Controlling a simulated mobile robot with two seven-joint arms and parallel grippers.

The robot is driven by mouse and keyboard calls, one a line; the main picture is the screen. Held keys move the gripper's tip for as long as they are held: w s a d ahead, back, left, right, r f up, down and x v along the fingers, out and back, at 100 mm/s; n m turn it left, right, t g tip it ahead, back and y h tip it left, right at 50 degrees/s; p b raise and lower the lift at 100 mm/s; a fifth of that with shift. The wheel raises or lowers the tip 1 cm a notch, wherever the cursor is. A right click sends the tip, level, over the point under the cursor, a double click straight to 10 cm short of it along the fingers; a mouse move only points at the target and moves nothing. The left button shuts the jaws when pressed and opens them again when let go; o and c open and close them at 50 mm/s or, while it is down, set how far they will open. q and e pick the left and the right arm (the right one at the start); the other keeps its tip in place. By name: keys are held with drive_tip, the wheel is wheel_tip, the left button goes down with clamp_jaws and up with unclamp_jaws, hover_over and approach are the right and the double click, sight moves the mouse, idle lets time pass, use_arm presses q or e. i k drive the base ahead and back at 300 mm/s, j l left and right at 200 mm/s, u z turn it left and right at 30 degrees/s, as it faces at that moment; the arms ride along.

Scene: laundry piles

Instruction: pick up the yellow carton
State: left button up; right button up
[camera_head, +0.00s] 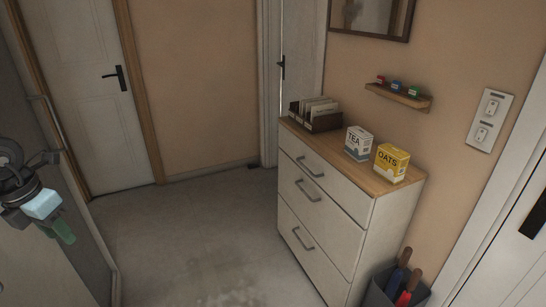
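The yellow carton (392,162), marked OATS, stands upright on the wooden top of the white dresser (330,213), near its right front corner. A white and grey-blue TEA carton (358,144) stands just to its left, and both are fully in view. My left gripper (58,229) is at the far left edge of the head view, well away from the carton and across the floor from the dresser. A pale blue block and a teal piece show at its end. I cannot tell whether its fingers are open or shut. My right gripper is not in view.
A dark box of cards or files (316,119) stands at the dresser's back left. A small wall shelf (399,96) with three little items hangs above the cartons. The middle floor (190,240) is clear.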

sight(391, 163)
drive_tip(key=z, duration=1.3)
drive_tip(key=i+z, duration=0.35)
drive_tip(key=i+l, duration=0.1)
drive_tip(key=i, duration=0.9)
